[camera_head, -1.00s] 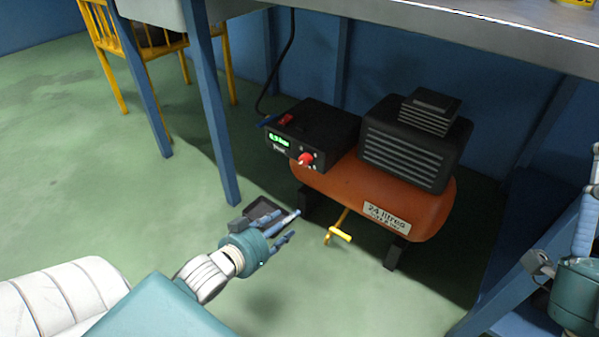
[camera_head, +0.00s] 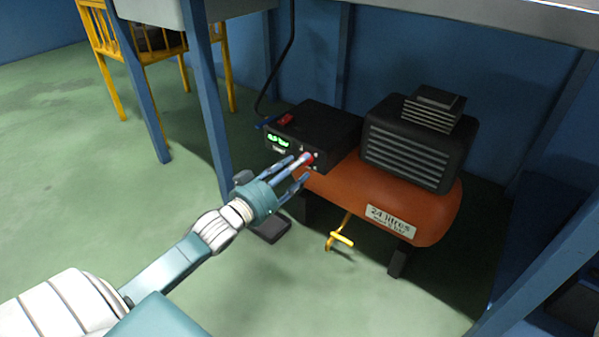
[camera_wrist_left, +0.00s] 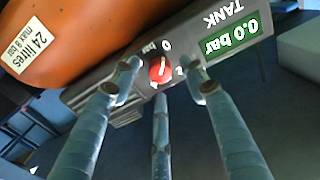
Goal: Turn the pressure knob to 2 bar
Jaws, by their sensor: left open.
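The red pressure knob (camera_head: 307,158) is on the front of a black control box (camera_head: 318,128) on an orange compressor tank (camera_head: 375,195). In the left wrist view the knob (camera_wrist_left: 160,70) has a white mark pointing roughly towards the printed 0. A 2 is printed to its right. My right gripper is out of view.
A black ribbed motor housing (camera_head: 415,140) sits on the tank. A yellow valve handle (camera_head: 341,238) hangs below it.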

